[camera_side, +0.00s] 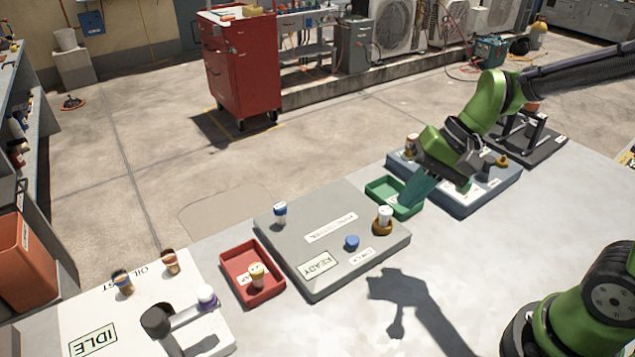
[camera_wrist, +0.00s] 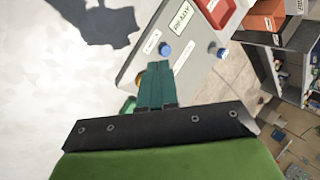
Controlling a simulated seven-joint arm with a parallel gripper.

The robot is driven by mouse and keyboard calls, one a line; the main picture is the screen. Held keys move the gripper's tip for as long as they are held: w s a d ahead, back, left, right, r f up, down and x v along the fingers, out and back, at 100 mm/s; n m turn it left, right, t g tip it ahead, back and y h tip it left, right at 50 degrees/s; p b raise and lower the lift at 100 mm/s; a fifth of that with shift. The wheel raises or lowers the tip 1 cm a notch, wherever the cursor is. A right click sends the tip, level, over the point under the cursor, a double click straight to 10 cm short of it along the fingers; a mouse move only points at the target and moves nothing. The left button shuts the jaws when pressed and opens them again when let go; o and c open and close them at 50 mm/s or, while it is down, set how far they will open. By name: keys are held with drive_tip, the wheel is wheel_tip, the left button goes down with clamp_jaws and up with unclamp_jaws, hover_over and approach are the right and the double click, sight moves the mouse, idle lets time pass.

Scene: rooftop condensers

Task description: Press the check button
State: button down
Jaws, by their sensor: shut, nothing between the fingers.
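The check button is a round blue button (camera_side: 351,242) on a grey panel (camera_side: 300,223), beside a small label that seems to read CHECK (camera_side: 367,255). A READY plate (camera_side: 318,265) sits near it. My gripper (camera_side: 408,205) is over the green tray (camera_side: 382,187), right of the panel, with its teal fingers shut and pointing down. It is apart from the button. In the wrist view the fingers (camera_wrist: 155,66) show closed together, and the blue button (camera_wrist: 166,50) appears just beyond their tips.
On the panel stand a blue-capped vial (camera_side: 280,212) and a white-capped vial in an orange holder (camera_side: 384,218). A red tray (camera_side: 252,275) with a vial lies to the left, then a white IDLE station (camera_side: 93,338). A blue-grey station (camera_side: 468,200) is under my arm.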

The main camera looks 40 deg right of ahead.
sight(357, 239)
drive_tip(key=w+a+f+m+y, duration=0.1)
drive_tip(key=w+a+m+y, duration=0.2)
drive_tip(key=w, duration=0.4)
drive_tip(key=shift+w+a+f+m, duration=0.2)
drive_tip(key=shift+a+f+m, duration=0.2)
drive_tip(key=shift+a+m, duration=0.5)
drive_tip(key=shift+d+f+y, duration=0.15)
drive_tip(key=shift+y, duration=0.15)
drive_tip(key=shift+f, duration=4.25)
drive_tip(key=shift+f, duration=0.1)
drive_tip(key=shift+f, duration=0.35)
